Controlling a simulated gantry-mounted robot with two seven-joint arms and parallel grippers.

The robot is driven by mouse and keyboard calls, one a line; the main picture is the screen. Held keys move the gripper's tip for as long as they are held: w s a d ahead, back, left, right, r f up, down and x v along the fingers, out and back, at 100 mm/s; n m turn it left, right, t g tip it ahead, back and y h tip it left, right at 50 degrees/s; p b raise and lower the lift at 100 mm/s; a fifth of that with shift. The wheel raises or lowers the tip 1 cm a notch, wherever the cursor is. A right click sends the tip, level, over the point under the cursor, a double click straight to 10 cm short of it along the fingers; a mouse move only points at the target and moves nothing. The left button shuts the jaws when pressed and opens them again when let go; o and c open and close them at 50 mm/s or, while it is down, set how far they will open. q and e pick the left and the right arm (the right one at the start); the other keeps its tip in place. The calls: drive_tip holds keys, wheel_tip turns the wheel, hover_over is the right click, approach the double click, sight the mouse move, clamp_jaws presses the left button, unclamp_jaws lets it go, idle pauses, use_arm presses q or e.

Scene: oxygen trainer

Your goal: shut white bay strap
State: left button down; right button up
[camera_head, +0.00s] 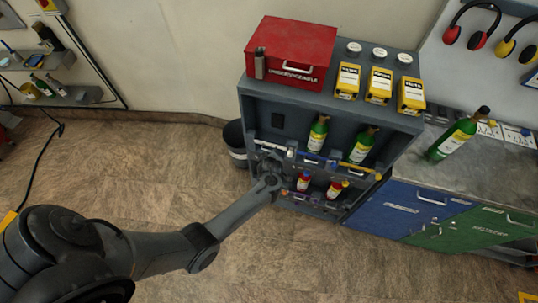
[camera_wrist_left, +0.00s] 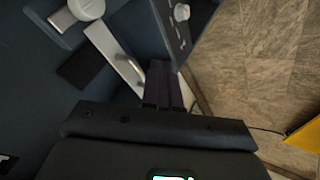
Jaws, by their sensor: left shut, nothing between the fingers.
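The white strap (camera_head: 272,149) runs across the front of the left bay of the grey cabinet, near its left post. No bottle shows in that bay. My left gripper (camera_head: 268,164) is at the cabinet front, just below the white strap, and partly hides the bay's lower part. In the left wrist view its dark fingers (camera_wrist_left: 164,84) are together with nothing between them. A pale bar (camera_wrist_left: 116,60) lies beside the fingertips; I cannot tell whether it is the strap or a handle. Whether the strap is latched cannot be made out. My right gripper is not in view.
Blue (camera_head: 312,156) and yellow (camera_head: 358,170) straps cross the other bays, with green bottles (camera_head: 318,132) behind. Small red bottles (camera_head: 304,181) stand below. A red box (camera_head: 291,50) sits on top. A dark bin (camera_head: 235,143) stands left; the floor in front is clear.

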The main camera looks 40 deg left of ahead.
use_arm(q)
drive_tip(key=d+f+p+v, duration=0.1)
drive_tip(key=d+v, duration=0.1)
drive_tip(key=v, duration=0.9)
drive_tip(key=s+a+r+m+p, duration=0.1)
drive_tip(key=s+a+p, duration=0.15)
drive_tip(key=s, duration=0.35)
drive_tip(key=s+a+m+p, duration=0.1)
drive_tip(key=s+a+p, duration=0.1)
drive_tip(key=s+p, duration=0.3)
drive_tip(key=s+d+r+m+h+p, duration=0.1)
drive_tip(key=s+d+r+m+h, duration=0.1)
drive_tip(key=s+d+r+m, duration=0.2)
drive_tip(key=s+d+r+m+g+h+p, duration=0.1)
drive_tip(key=s+d+r+m, duration=0.3)
drive_tip(key=r+m, duration=0.4)
drive_tip(key=s+d+r+m+h+p, duration=0.1)
drive_tip(key=s+d+r+m+h, duration=0.2)
drive_tip(key=r, duration=0.9)
drive_tip(key=d+m, duration=0.2)
drive_tip(key=m, duration=0.1)
drive_tip(key=shift+s+d+g+p, duration=0.25)
drive_tip(key=shift+s+g+p, duration=0.1)
drive_tip(key=shift+s+g, duration=0.05)
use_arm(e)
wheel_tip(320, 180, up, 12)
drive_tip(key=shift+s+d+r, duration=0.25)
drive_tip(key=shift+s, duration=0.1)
